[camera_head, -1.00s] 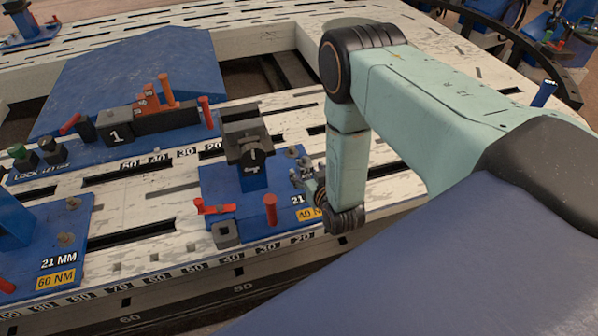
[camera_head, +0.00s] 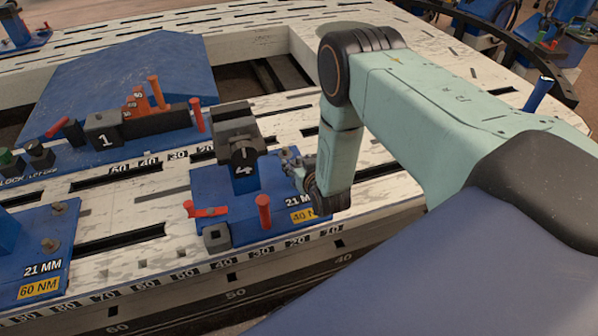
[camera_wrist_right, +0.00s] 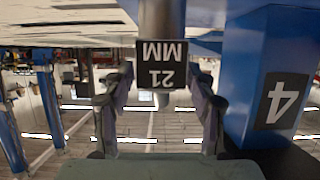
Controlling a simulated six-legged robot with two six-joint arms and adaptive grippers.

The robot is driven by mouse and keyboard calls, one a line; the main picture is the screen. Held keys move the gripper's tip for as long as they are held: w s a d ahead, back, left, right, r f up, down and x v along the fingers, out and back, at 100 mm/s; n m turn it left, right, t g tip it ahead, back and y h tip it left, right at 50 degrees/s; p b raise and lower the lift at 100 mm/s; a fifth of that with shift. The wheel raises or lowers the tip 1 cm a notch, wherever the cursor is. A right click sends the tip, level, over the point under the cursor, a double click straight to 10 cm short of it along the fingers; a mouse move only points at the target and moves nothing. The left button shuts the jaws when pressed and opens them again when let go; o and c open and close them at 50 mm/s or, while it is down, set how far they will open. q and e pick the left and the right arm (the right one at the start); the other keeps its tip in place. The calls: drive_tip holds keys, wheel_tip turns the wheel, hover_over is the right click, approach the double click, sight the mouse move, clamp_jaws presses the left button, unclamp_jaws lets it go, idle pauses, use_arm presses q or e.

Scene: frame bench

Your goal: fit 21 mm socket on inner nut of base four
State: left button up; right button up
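Base four is a blue plate (camera_head: 240,200) on the white slotted bench, with a blue post and a grey block marked 4 (camera_head: 243,155). My right gripper (camera_head: 293,165) is low at the right of this post, above the plate's right side. In the right wrist view, which is upside down, its two fingers (camera_wrist_right: 161,85) flank a grey cylindrical 21 mm socket (camera_wrist_right: 162,18) with a black 21 MM label. They look shut on it. The blue post with its 4 stands close beside it. The inner nut is not clearly visible; the gripper may hide it. My left gripper is not in view.
Base four also carries a red lever (camera_head: 205,211), a red pin (camera_head: 264,212) and a small grey square block (camera_head: 216,238). Base one (camera_head: 107,140) stands behind to the left. Another blue base (camera_head: 40,260) marked 21 MM, 60 NM is at front left.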

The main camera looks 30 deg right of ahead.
clamp_jaws()
idle(0.3)
